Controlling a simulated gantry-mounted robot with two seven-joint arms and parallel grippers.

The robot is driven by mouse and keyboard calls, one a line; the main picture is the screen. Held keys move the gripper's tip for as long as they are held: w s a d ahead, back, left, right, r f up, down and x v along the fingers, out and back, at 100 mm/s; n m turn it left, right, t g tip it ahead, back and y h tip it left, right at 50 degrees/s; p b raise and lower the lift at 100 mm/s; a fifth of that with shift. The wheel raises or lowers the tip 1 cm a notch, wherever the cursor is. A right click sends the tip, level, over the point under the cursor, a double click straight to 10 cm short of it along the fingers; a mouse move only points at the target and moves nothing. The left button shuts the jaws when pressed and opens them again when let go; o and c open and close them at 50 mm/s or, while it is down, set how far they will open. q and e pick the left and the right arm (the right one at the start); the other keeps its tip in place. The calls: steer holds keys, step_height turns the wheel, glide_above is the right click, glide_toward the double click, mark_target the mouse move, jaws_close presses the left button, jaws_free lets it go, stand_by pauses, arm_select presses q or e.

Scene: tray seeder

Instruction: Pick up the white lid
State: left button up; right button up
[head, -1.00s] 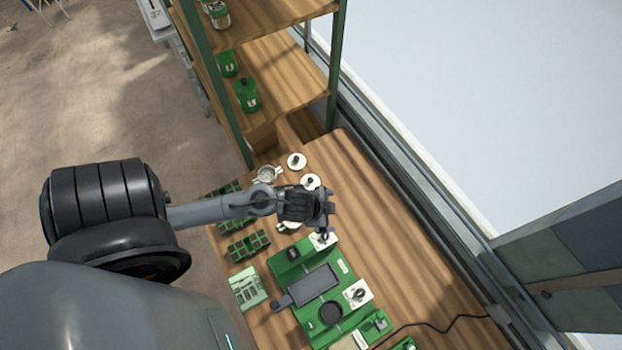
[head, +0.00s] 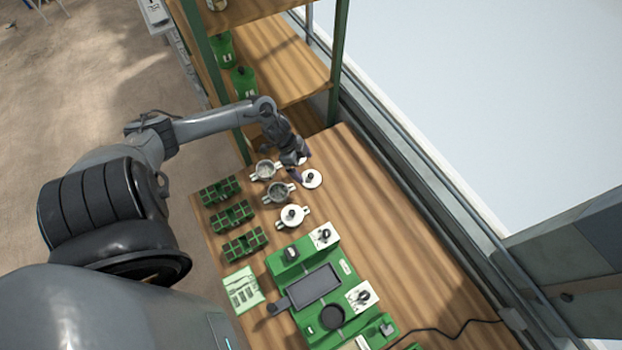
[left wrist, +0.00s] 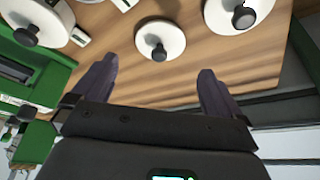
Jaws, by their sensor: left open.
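A white lid with a black knob (head: 312,179) lies flat on the wooden table. It also shows in the left wrist view (left wrist: 172,42), just beyond the gap between my fingers. A second white lid with a black knob (left wrist: 238,14) is at the upper right of that view; in the head view it is mostly hidden behind my gripper. A third white lid (head: 292,216) sits on a two-handled pot in the head view, and shows at upper left in the left wrist view (left wrist: 40,18). My left gripper (head: 299,166) is open and empty beside the lids.
Several green seed trays (head: 232,216) line the left edge. A green seeder station (head: 310,285) is at the front. A wooden shelf (head: 285,70) rises behind.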

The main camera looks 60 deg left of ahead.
mark_target(310, 175)
arm_select(q)
steer(key=x, duration=0.6)
steer(key=shift+w+d+f, duration=0.1)
steer(key=shift+w+d, duration=0.2)
steer(key=shift+f, duration=0.3)
steer(key=c, duration=0.9)
